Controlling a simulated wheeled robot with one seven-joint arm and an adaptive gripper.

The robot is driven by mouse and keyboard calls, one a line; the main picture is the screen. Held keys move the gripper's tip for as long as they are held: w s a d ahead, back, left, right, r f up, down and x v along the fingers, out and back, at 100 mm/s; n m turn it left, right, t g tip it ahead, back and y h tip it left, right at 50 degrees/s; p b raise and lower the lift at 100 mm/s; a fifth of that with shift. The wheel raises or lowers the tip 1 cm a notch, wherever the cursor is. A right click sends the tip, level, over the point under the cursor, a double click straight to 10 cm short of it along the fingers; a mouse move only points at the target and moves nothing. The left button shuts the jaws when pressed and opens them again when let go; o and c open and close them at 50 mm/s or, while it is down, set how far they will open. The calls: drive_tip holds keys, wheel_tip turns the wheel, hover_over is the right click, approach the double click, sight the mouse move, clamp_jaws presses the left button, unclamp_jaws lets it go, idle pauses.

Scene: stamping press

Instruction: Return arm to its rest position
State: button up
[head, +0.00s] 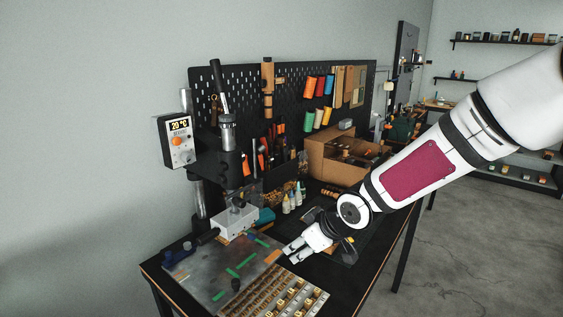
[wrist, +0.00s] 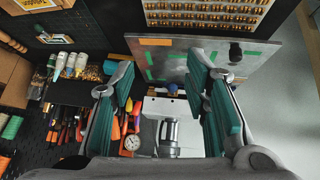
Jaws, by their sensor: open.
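My arm comes in from the right in the head view, and my gripper (head: 297,251) hangs over the workbench close to the stamping press (head: 228,160). In the wrist view my gripper (wrist: 165,85) is open, its two green-padded fingers wide apart with nothing between them. The white press head (wrist: 165,105) shows beyond and between the fingers. The metal base plate (head: 215,275) with green tape strips lies below and left of the gripper; whether the fingers touch anything is not clear.
A tray of brass stamps (head: 280,295) sits at the bench's front. A temperature controller (head: 178,140) is mounted left of the press. A cardboard box (head: 325,160), small bottles (head: 292,200) and a pegboard (head: 295,85) with tools stand behind. Open floor (head: 460,240) lies right of the bench.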

drive_tip(key=s+d+r+m+h, duration=0.5)
drive_tip(key=s+d+r+h, duration=0.1)
drive_tip(key=s+d+r, duration=0.65)
drive_tip(key=s+r+m, duration=0.2)
drive_tip(key=s, duration=0.6)
drive_tip(key=s+d+r+m+y, duration=0.1)
drive_tip(key=s+r+m, duration=0.1)
drive_tip(key=s, duration=0.6)
drive_tip(key=shift+d+r+m, duration=0.3)
drive_tip(key=shift+r+m, duration=0.1)
drive_tip(key=shift+r, duration=0.1)
